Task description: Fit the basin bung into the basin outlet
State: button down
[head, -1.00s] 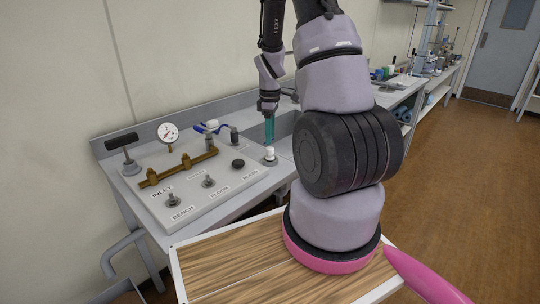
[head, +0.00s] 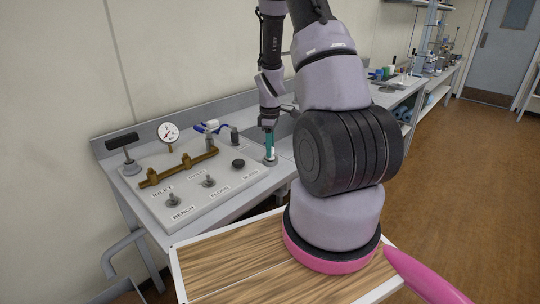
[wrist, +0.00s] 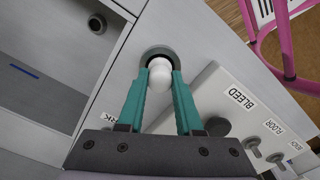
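The white basin bung (wrist: 160,74) sits upright in a round dark-ringed holder beside a partly hidden label ending in "RK"; it also shows in the head view (head: 270,156). My gripper (wrist: 161,76) has its two teal fingers on either side of the bung's top. I cannot tell if the fingers press on it or leave a small gap. In the head view my gripper (head: 269,152) points straight down over the bung. The basin outlet (wrist: 97,23) is a dark ringed hole in the grey basin floor, and nothing is in it.
A valve panel (head: 222,195) with brass pipe (head: 178,168), small taps, a black knob (head: 238,163) and a gauge (head: 168,132) lies left of the bung. The basin's raised edge (wrist: 112,75) runs between bung and outlet. My arm hides much of the basin in the head view.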

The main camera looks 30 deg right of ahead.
jog(key=shift+r, duration=2.55)
